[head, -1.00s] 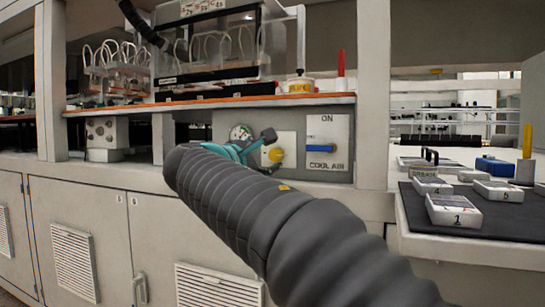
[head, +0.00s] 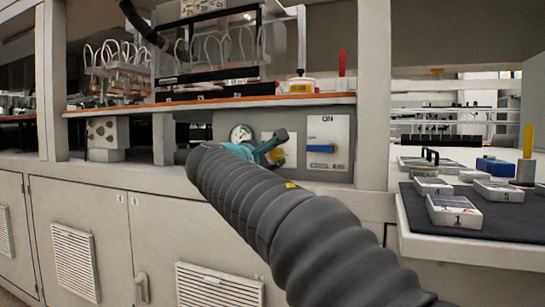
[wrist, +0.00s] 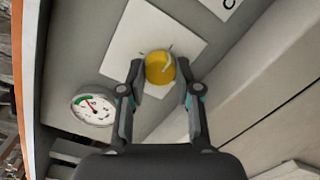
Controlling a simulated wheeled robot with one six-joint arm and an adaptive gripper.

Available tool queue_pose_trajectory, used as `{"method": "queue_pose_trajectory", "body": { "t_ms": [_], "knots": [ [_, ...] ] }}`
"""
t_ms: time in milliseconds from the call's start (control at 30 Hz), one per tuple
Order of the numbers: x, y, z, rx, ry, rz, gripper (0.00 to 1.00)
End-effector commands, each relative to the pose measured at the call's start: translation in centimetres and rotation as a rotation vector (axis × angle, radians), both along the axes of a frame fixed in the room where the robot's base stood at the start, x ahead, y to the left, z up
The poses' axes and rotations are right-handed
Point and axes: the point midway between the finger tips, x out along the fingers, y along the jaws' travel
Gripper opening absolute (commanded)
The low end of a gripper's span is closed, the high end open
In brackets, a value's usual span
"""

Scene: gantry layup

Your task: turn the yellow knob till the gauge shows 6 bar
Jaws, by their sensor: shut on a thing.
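The yellow knob (wrist: 160,67) sits on a white plate on the grey panel, with a pale mark on its face. My gripper (wrist: 159,76) is shut on the knob, one finger on each side in the wrist view. In the head view my gripper (head: 277,148) partly hides the knob (head: 276,155). The round gauge (wrist: 93,107) is left of the knob in the wrist view, with a green band and a red needle; its numbers are too small to read.
A blue valve handle (head: 321,148) sits on a white plate marked ON, right of the knob. An orange-edged shelf (head: 330,99) runs above the panel. A dark mat (head: 470,222) with several labelled boxes lies on the right bench.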

Motion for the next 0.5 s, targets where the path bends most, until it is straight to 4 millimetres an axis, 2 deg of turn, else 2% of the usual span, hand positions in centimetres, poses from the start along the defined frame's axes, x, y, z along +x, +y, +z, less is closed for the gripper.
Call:
{"method": "queue_pose_trajectory", "body": {
  "t_ms": [167, 500],
  "knots": [
    [0.0, -0.02, -0.06, 0.053, -0.02, -0.001, 0.0],
    [-0.03, -0.08, -0.05, 0.367, -0.135, 0.0, 0.0]
  ]
}}
